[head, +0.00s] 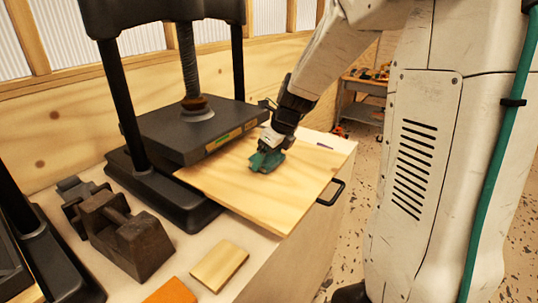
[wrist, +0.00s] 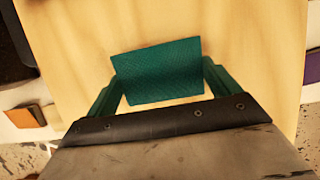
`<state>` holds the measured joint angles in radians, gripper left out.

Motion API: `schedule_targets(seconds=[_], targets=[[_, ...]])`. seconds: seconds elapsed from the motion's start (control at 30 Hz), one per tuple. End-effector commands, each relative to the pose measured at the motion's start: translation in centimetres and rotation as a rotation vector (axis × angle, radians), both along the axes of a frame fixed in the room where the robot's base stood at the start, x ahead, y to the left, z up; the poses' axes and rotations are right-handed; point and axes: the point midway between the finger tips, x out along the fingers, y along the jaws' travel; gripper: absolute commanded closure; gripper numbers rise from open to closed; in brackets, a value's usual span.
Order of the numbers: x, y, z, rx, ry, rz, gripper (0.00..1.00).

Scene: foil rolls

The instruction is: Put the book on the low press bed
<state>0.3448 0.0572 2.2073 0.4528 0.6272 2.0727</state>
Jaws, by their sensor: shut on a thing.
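My gripper (head: 267,161) is shut on a small teal book, low over the light wooden board (head: 225,187) at the press. In the wrist view the teal book (wrist: 158,72) sits between the two green fingers, with the pale board behind it. I cannot tell whether the book touches the board. The black press (head: 185,130) has a thick plate on a screw between two posts, and the board sticks out from under that plate. Whether this board is the low press bed I cannot tell. The board's far part is hidden under the plate.
A dark metal block (head: 125,238) stands left of the board. A tan block (head: 219,265) and an orange one (head: 170,291) lie at the front. A black handle (head: 331,192) juts from the bench's right side. Part of a second press (head: 50,255) is at left.

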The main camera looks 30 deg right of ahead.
Motion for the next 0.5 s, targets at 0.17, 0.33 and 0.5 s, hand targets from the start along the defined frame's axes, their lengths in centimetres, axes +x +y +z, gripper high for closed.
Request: schedule_targets(seconds=[0.17, 0.33, 0.5], targets=[[-0.02, 0.01, -0.31, 0.000, 0.001, 0.000, 0.06], [-0.02, 0.01, -0.28, 0.000, 0.000, 0.000, 0.00], [-0.06, -0.02, 0.28, 0.000, -0.001, 0.000, 0.00]])
